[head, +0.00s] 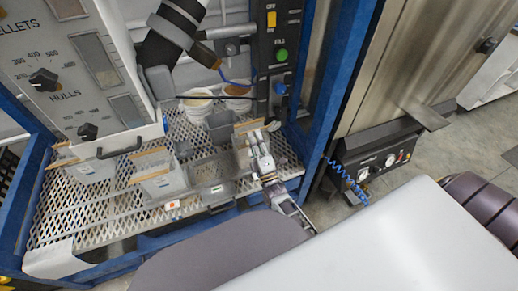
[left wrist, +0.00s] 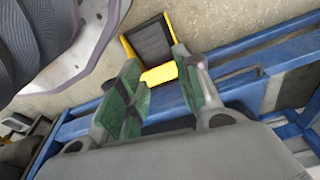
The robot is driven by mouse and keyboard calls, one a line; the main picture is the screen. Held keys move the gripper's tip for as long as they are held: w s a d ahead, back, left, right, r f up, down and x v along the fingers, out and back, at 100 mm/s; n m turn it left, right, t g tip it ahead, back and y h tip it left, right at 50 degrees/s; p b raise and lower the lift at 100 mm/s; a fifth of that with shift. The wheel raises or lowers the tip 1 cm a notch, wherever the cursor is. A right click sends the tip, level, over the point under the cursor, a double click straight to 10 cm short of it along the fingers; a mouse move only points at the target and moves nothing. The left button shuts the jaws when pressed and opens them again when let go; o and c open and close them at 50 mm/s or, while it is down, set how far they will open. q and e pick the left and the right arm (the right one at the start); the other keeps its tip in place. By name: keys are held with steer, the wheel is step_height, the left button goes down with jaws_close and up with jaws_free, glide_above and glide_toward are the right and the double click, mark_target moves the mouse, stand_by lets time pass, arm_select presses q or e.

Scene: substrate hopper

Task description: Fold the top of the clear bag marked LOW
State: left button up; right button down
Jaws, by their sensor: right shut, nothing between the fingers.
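Several clear bags with tan top edges stand on the mesh shelf in the head view. One is at the left (head: 90,170), one in the middle (head: 160,182) and one at the right (head: 243,150). Their labels are too small to read, so I cannot tell which is marked LOW. My right gripper (head: 256,140) is shut and empty. It is at the right bag, overlapping its top in the picture and hiding part of it; I cannot tell whether they touch. My left gripper (left wrist: 160,78) shows only in the left wrist view, with its green-padded fingers apart and nothing between them.
The mesh shelf (head: 62,215) has blue frame posts around it. A control panel with knobs (head: 75,80) stands at the left. White buckets (head: 196,103) stand behind. A black and yellow item (left wrist: 152,42) lies on the floor beyond a blue beam (left wrist: 265,55).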

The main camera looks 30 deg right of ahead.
arm_select(q)
steer(key=s+a+f+p, duration=0.6)
steer(key=s+a+f, duration=0.15)
steer(key=f, duration=0.25)
arm_select(e)
steer(key=shift+w+d+r+g+p, duration=0.1)
steer(key=shift+w+r+g+p, duration=0.2)
steer(key=shift+w+g, duration=0.35)
steer(key=shift+w+r+g+p, duration=0.15)
steer(key=shift+w+g+p, duration=0.3)
steer(key=shift+g, duration=0.3)
steer(key=shift+w+r+g+p, duration=0.1)
steer(key=shift+w+g+p, duration=0.25)
steer(key=shift+p, duration=0.4)
steer(key=shift+w+g+p, duration=0.55)
steer(key=shift+p, duration=0.95)
steer(key=shift+w, duration=0.25)
arm_select(q)
steer(key=s+a+r+y, duration=0.1)
steer(key=s+a, duration=0.3)
steer(key=s, duration=0.7)
steer(key=shift+s+g, duration=0.15)
steer(key=shift+g, duration=0.25)
arm_select(e)
steer(key=shift+w+d, duration=0.1)
steer(key=shift+w, duration=0.2)
arm_select(q)
steer(key=shift+s, duration=0.25)
arm_select(e)
steer(key=shift+w, duration=0.15)
